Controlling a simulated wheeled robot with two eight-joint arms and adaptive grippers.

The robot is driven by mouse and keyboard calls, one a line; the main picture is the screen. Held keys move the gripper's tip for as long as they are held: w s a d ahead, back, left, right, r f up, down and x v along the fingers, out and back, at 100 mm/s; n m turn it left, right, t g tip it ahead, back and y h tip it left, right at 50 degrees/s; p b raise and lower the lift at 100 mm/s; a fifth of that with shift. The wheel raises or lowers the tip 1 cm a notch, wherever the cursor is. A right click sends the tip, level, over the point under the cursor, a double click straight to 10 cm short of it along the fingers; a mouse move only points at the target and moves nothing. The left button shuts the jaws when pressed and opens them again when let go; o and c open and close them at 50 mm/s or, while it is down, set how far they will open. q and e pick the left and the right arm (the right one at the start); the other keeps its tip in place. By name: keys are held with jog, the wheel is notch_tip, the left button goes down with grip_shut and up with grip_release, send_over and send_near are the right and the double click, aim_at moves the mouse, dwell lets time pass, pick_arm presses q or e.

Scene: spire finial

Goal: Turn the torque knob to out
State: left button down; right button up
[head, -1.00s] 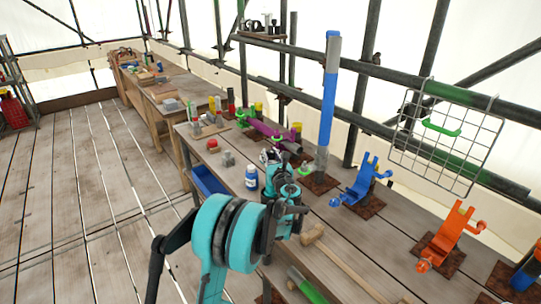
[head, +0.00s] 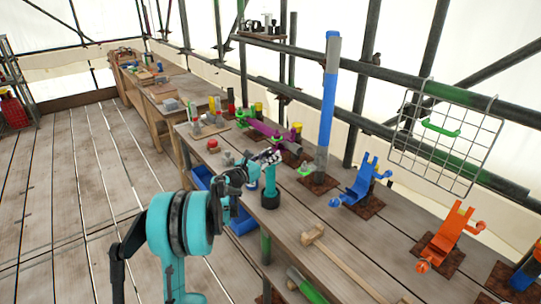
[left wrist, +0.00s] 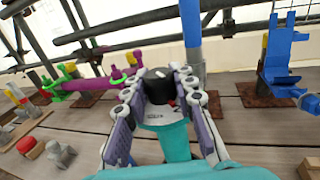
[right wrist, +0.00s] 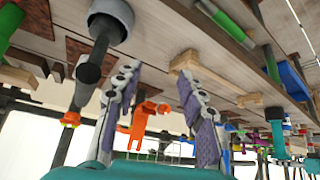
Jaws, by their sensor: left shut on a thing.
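A teal tool (head: 270,180) with a wide dark base stands upright on the bench in the head view. In the left wrist view its teal body (left wrist: 177,142) carries a grey marked collar and a black knob (left wrist: 158,88) on top. My left gripper (head: 268,158) reaches it from the left; in the left wrist view its fingers (left wrist: 160,84) are shut around the knob. The collar's marks are too small to read. The fingers hide most of the knob in the head view. My right gripper (right wrist: 160,105) is open and empty in the right wrist view.
A mallet (head: 325,245) lies in front of the tool, and a blue stand (head: 358,185) and an orange stand (head: 447,238) are to its right. A tall blue and grey post (head: 327,105) rises behind. A blue bin (head: 240,222) hangs below the bench edge.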

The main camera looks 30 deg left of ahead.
pick_arm(q)
jog(key=m+g+h, duration=0.1)
jog(key=m+h, duration=0.2)
jog(key=h, duration=0.2)
jog(key=shift+a+m+g+h+p, duration=0.15)
jog(key=shift+m+g+h+p, duration=0.15)
jog(key=shift+m+g+p, duration=0.1)
jog(key=shift+m+g+h+p, duration=0.65)
jog(key=shift+m+g+h, duration=1.5)
jog(key=shift+h, duration=0.55)
jog(key=shift+m, duration=0.25)
jog(key=c, duration=1.2)
grip_release()
jog(key=shift+d, duration=0.2)
jog(key=v, duration=1.2)
jog(key=shift+w, duration=0.15)
jog(key=shift+a+f, duration=0.1)
jog(key=shift+a, duration=0.05)
